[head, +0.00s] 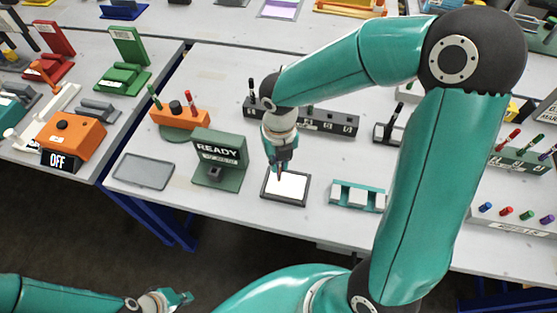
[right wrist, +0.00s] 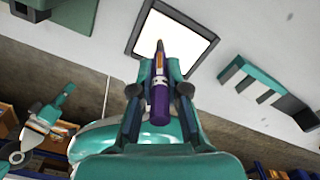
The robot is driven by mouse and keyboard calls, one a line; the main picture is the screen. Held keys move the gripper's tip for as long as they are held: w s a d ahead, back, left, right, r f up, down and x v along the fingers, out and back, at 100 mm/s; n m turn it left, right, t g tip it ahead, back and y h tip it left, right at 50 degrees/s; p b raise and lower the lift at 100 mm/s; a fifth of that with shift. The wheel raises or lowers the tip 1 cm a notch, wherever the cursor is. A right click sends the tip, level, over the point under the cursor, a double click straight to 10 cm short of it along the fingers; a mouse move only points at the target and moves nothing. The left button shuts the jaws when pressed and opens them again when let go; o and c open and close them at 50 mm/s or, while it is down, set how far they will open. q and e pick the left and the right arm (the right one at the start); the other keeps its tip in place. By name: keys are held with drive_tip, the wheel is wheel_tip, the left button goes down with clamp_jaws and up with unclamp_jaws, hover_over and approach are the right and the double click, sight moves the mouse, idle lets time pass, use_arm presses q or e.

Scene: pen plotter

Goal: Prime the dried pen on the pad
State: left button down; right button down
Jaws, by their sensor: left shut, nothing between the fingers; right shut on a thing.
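My right gripper (head: 280,168) points down over the pad and is shut on a pen. In the right wrist view the pen (right wrist: 159,95) has a purple body with a pale and orange band and a dark tip. The pad (head: 288,186) is a white square in a dark frame; it also shows in the right wrist view (right wrist: 178,36). The pen's tip overlaps the white pad in both views; I cannot tell if it touches. No mark shows on the visible white. My left gripper (head: 178,299) is shut and empty, low at the left, away from the table.
A green READY stand (head: 219,152) and a grey tray (head: 144,171) are left of the pad. A teal holder with white blocks (head: 357,195) is to its right. A dark pen rack (head: 330,122) and an orange pen holder (head: 180,117) stand behind.

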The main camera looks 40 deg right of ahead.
drive_tip(key=shift+f, duration=0.3)
drive_tip(key=shift+r+p, duration=0.8)
drive_tip(key=shift+r, duration=0.1)
drive_tip(key=shift+s, duration=0.1)
drive_tip(key=shift+s+d, duration=0.1)
drive_tip(key=shift+s+d, duration=0.55)
drive_tip(key=shift+s, duration=0.1)
